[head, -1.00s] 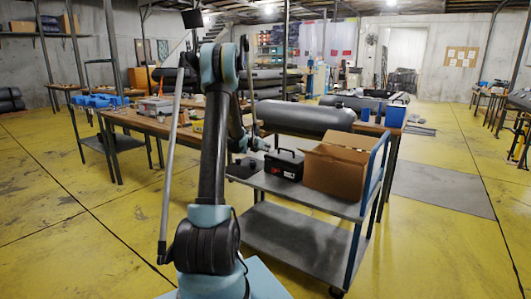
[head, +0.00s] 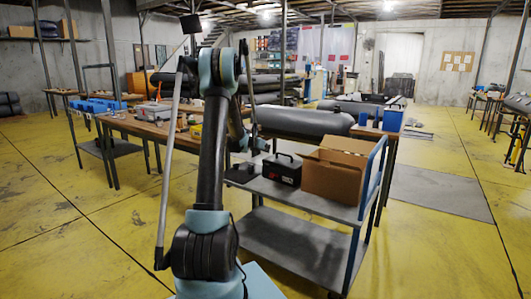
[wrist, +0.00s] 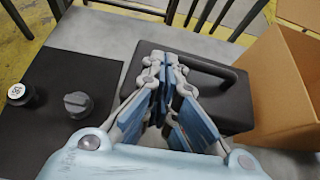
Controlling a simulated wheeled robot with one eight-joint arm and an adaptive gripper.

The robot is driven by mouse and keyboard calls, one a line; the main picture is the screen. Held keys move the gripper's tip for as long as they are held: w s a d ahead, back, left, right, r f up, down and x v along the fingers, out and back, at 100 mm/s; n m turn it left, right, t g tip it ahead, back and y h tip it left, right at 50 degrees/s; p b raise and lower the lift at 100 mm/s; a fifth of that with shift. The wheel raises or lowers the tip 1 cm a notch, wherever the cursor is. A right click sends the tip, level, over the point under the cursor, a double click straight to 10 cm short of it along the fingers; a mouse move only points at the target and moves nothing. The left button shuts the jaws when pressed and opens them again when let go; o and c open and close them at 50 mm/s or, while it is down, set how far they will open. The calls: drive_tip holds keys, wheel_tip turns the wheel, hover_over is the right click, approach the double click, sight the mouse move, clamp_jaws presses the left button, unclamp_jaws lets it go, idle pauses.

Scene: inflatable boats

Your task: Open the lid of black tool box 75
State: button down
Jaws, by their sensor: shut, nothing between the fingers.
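The black tool box (head: 283,172) sits on the upper shelf of a grey cart, left of a cardboard box. It has a handle on top and red and white marks on its front, and its lid is down. In the wrist view the tool box (wrist: 228,112) lies beneath and behind my gripper (wrist: 168,68), which hides part of its top and left side. My gripper is shut and empty, with its fingertips over the lid's left part. I cannot tell whether they touch it. The handle shows to the right of the fingers.
The open cardboard box (head: 335,176) stands close on the right of the tool box. A dark plate (wrist: 72,95) with a round knob (wrist: 77,104) and a small black-and-white cap (wrist: 18,93) lies to the left. A blue cart handle (head: 375,170) rises on the right.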

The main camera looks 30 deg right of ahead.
drive_tip(key=shift+w+d+r, duration=0.25)
drive_tip(key=shift+d+r, duration=0.2)
drive_tip(key=shift+d, duration=0.1)
drive_tip(key=shift+w+d+r, duration=0.2)
drive_tip(key=shift+d+r, duration=0.2)
drive_tip(key=shift+d, duration=0.15)
drive_tip(key=shift+w+d+r, duration=0.25)
drive_tip(key=shift+d+r, duration=0.1)
drive_tip(key=shift+d, duration=0.3)
drive_tip(key=shift+w+d+r, duration=0.25)
drive_tip(key=shift+d+r, duration=0.05)
drive_tip(key=shift+d, duration=0.3)
drive_tip(key=shift+w+d+r, duration=0.2)
drive_tip(key=shift+w+d, duration=0.1)
drive_tip(key=shift+d, duration=0.4)
drive_tip(key=shift+w+d+r, duration=0.15)
drive_tip(key=shift+w+d, duration=0.15)
drive_tip(key=shift+d, duration=0.35)
drive_tip(key=shift+w+d, duration=0.25)
drive_tip(key=shift+d, duration=0.35)
drive_tip(key=shift+w+d, duration=0.2)
drive_tip(key=shift+d, duration=0.35)
